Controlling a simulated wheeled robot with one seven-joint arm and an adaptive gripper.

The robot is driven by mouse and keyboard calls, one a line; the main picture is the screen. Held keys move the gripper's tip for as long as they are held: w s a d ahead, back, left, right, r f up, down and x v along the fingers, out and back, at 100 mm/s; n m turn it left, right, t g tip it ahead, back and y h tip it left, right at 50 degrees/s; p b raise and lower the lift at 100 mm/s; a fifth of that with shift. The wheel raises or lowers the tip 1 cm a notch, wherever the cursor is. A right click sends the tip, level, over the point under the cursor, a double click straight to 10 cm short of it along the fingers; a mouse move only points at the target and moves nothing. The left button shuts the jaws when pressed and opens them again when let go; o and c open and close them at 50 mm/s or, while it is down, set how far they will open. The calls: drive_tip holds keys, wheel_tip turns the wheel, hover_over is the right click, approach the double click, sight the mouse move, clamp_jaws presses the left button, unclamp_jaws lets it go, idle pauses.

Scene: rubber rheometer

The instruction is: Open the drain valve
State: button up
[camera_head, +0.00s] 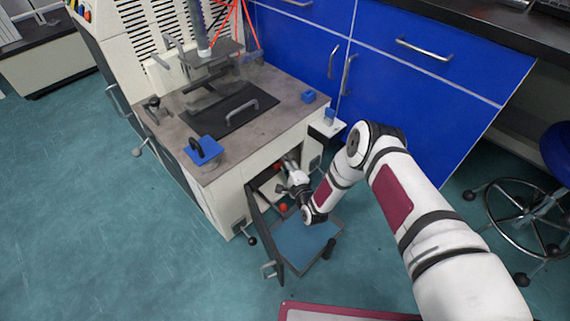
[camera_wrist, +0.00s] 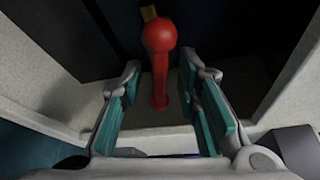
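A red handle with a round knob (camera_wrist: 160,40) and a narrower stem shows in the wrist view, with a small brass-coloured part (camera_wrist: 148,12) behind it. I take it to be the drain valve's handle. My gripper (camera_wrist: 160,82) is open, with one teal-padded finger on each side of the handle and visible gaps to both. In the head view my gripper (camera_head: 287,190) is at the open lower cabinet of the machine (camera_head: 228,185). Red spots show there, one above (camera_head: 277,167) and one below (camera_head: 283,207) the gripper. The arm hides part of the cabinet's inside.
The cabinet's dark door (camera_head: 268,238) hangs open at the left of the opening. A blue-grey panel (camera_head: 305,245) lies low in front. Blue drawers (camera_head: 400,80) stand close on the right, and a stool (camera_head: 515,220) is farther right. The floor at left is clear.

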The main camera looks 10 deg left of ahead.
clamp_jaws()
drive_tip(key=shift+n+t+y, duration=0.3)
drive_tip(key=shift+n+t, duration=0.2)
drive_tip(key=shift+n, duration=1)
unclamp_jaws()
